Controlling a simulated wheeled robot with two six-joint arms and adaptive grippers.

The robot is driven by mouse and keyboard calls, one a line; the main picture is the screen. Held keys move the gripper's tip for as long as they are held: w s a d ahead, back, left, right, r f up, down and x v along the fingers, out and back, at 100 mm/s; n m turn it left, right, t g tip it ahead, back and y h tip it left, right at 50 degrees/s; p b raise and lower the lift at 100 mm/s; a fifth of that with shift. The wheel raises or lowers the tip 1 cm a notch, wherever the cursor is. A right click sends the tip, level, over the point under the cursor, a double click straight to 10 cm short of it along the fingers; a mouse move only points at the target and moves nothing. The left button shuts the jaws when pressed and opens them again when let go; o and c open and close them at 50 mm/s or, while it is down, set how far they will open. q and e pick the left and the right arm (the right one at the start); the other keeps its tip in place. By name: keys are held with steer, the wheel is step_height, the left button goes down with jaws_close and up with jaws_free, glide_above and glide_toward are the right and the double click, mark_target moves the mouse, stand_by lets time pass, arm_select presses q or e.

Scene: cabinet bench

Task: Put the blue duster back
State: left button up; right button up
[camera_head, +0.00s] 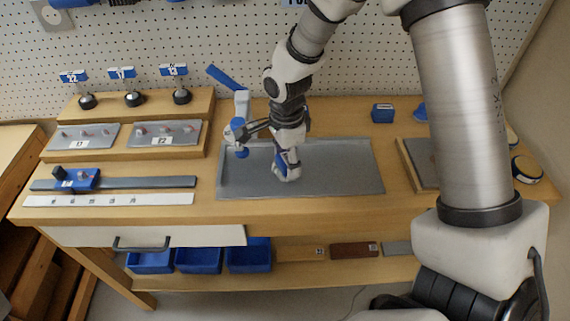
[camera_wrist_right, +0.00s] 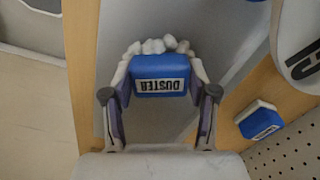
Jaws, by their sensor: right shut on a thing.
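The blue duster (camera_wrist_right: 160,75) has a blue top marked DUSTER and a lumpy white underside. In the right wrist view it sits between the two fingers of my right gripper (camera_wrist_right: 158,108), which is shut on it. In the head view the white part of the duster (camera_head: 288,174) shows at the fingertips of my right gripper (camera_head: 285,158), over the grey tray (camera_head: 345,178) in the middle of the bench. I cannot tell whether the duster touches the tray. My left gripper is not in view.
A blue-and-white upright device (camera_head: 241,105) stands close left of my right gripper. A small blue block (camera_head: 382,113) sits at the back right of the bench. A grey board (camera_head: 418,160) lies right of the tray. Blue bins (camera_head: 198,260) are below.

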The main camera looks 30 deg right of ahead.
mark_target(286, 160)
steer(key=shift+a+r, duration=0.15)
steer(key=shift+s+f, duration=0.15)
steer(key=shift+f, duration=0.05)
steer(key=o, duration=1.1)
steer(key=shift+r, duration=0.1)
step_height(286, 160, up, 12)
steer(key=shift+r+p, duration=0.15)
steer(key=shift+p, duration=0.15)
